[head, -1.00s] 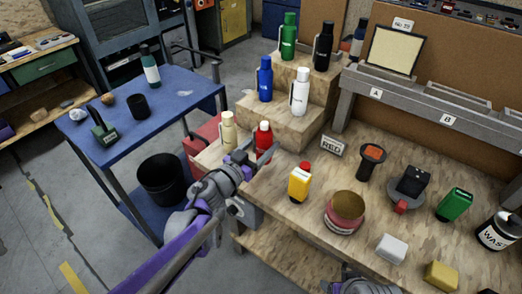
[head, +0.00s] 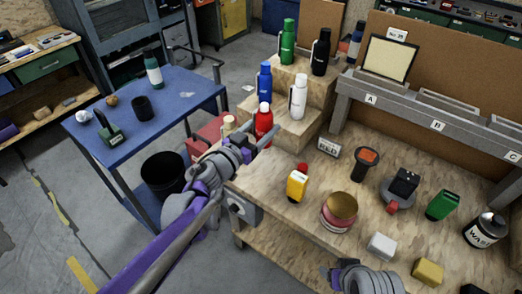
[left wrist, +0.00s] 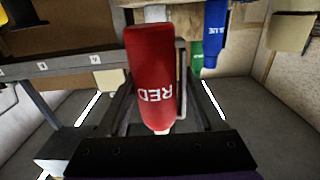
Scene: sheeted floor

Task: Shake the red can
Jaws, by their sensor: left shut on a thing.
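The red can (head: 263,122) is upright, with a white cap at its top, in front of the stepped wooden stand in the head view. My left gripper (head: 261,143) is shut on its lower part and holds it raised. In the left wrist view the red can (left wrist: 151,72) fills the middle between the fingers, its RED label upside down in the picture. My right gripper (head: 338,279) is partly in view at the bottom edge of the head view; its jaws do not show clearly.
Blue (head: 264,82), white (head: 298,97), green (head: 288,42) and black (head: 321,52) cans stand on the steps. A cream can (head: 229,124) is close behind my left gripper. A RED sign (head: 329,147) and a yellow bottle (head: 297,185) stand on the workbench.

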